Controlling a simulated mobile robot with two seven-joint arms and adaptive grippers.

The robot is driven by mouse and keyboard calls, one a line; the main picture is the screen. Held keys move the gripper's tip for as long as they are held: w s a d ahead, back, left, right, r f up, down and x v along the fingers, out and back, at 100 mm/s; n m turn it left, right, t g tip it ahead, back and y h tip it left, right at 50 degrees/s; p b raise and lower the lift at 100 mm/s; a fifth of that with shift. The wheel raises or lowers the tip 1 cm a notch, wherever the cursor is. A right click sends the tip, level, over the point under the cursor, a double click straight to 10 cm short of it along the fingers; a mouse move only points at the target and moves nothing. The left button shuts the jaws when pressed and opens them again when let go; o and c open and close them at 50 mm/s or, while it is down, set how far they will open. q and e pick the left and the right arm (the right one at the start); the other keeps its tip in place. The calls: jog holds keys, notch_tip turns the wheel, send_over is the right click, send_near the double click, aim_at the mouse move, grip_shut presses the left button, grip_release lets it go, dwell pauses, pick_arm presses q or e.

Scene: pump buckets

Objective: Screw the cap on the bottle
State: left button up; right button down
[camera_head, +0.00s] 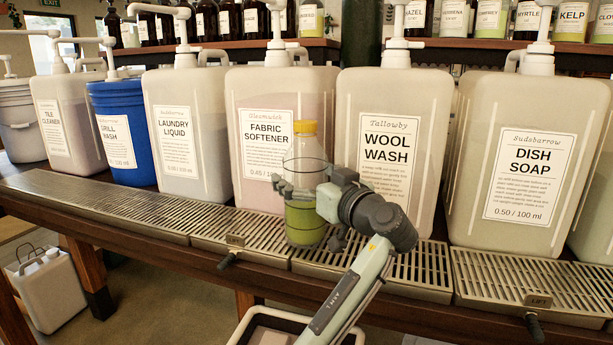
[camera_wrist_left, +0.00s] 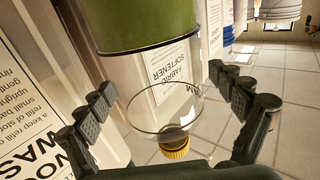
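A clear bottle (camera_head: 303,222) with green liquid stands upright on the metal drip grate, in front of the fabric softener container. A yellow cap (camera_head: 306,127) sits at the top of its neck; how tightly it is seated cannot be told. My left gripper (camera_head: 306,190) is at the bottle's upper body, with one finger on each side. In the left wrist view, the bottle's green part (camera_wrist_left: 150,30) and yellow cap (camera_wrist_left: 175,145) appear upside down between the spread fingers (camera_wrist_left: 165,100). Gaps show beside the glass, so the gripper looks open. My right gripper is not seen.
Large pump containers stand in a row behind, including wool wash (camera_head: 424,140), dish soap (camera_head: 578,150) and fabric softener (camera_head: 240,95). A blue bucket (camera_head: 120,150) is at the left. Slotted grates (camera_head: 130,205) run along the counter front. Small bottles line the shelf above.

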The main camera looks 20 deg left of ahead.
pick_arm(q)
jog(key=c, duration=1.4)
jog(key=o, duration=1.6)
